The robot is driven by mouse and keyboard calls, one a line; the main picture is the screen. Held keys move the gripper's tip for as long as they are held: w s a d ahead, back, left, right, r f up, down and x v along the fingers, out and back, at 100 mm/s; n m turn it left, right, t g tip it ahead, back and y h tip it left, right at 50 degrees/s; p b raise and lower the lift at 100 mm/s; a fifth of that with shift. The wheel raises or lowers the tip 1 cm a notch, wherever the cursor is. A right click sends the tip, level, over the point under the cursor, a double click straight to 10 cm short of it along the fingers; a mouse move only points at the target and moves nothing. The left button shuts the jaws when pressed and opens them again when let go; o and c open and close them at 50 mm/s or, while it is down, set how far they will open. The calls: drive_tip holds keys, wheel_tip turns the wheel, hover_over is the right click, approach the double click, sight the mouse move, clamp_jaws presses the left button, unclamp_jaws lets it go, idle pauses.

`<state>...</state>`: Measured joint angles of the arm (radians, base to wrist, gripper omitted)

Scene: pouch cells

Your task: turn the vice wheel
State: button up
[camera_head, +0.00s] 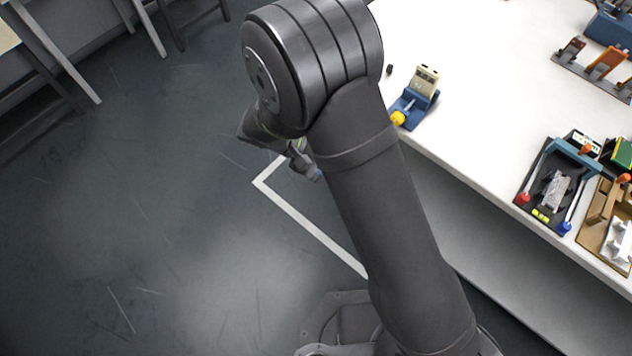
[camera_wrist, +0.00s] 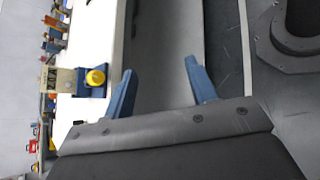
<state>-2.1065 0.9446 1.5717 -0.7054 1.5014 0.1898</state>
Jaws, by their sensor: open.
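The blue vice (camera_head: 419,108) stands at the edge of the white table, with a beige block (camera_head: 425,79) at its back. Its yellow wheel (camera_head: 398,118) faces out past the table edge. In the wrist view the yellow wheel (camera_wrist: 96,78) is left of my gripper (camera_wrist: 160,72), whose two blue fingers are spread with nothing between them. The wheel is outside the fingers, apart from the left one. In the head view my gripper (camera_head: 306,165) is partly hidden behind my arm, over the floor, left of the table.
A small dark object (camera_head: 389,69) lies left of the vice. A black tray (camera_head: 533,196) with red and blue handled parts and a tan tray (camera_head: 594,232) lie at the table's right. A rack (camera_head: 590,77) stands farther back. The table between is clear.

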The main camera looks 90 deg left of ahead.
drive_tip(key=s+d+n+t+y, duration=0.1)
drive_tip(key=s+d+n+y, duration=0.2)
drive_tip(key=d+n+y, duration=0.2)
drive_tip(key=s+d+f+n+t+y, duration=0.1)
drive_tip(key=s+d+n+y, duration=0.2)
drive_tip(key=n, duration=0.6)
drive_tip(key=shift+s+d+f+n+y, duration=0.15)
drive_tip(key=shift+s+d+n+y, duration=0.2)
drive_tip(key=shift+d+y, duration=1.25)
drive_tip(key=shift+a+y, duration=0.3)
drive_tip(key=shift+a, duration=0.05)
drive_tip(key=w+a+n+g+y, duration=0.1)
drive_tip(key=w+a+n+y, duration=0.2)
drive_tip(key=w+a, duration=1.8)
drive_tip(key=shift+w+a+n, duration=0.15)
drive_tip(key=shift+w+n, duration=0.2)
drive_tip(key=shift+w, duration=0.05)
drive_tip(key=c, duration=1)
